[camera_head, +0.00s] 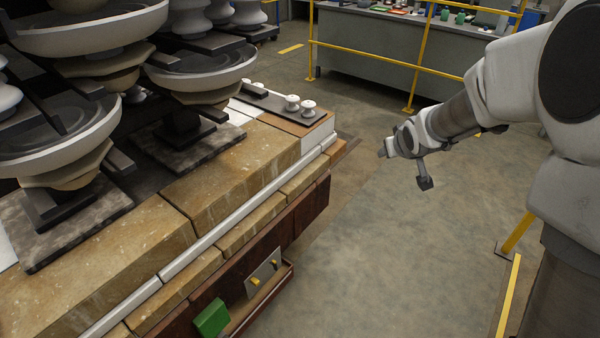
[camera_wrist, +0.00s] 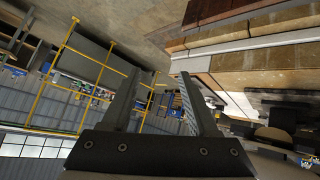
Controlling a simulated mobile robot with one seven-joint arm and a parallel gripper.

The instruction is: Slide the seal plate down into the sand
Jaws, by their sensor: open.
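A small grey plate (camera_head: 263,272) with two yellow tabs is on the dark red-brown side of the brick-topped base, low down at the bottom centre of the head view. It looks like the seal plate. A narrow trough (camera_head: 262,303) runs below it along that side; I cannot make out sand in it. My gripper (camera_head: 383,151) is in the air to the right of the base, well apart from the plate. In the wrist view my gripper (camera_wrist: 158,74) has its two fingers spread with nothing between them. I cannot make out the plate there.
A green block (camera_head: 211,318) sits beside the plate at the trough. Stacked insulators (camera_head: 205,75) stand on the brick base (camera_head: 240,160). Yellow railings (camera_head: 420,60) and a grey workbench (camera_head: 375,45) are behind. The floor (camera_head: 370,250) right of the base is clear.

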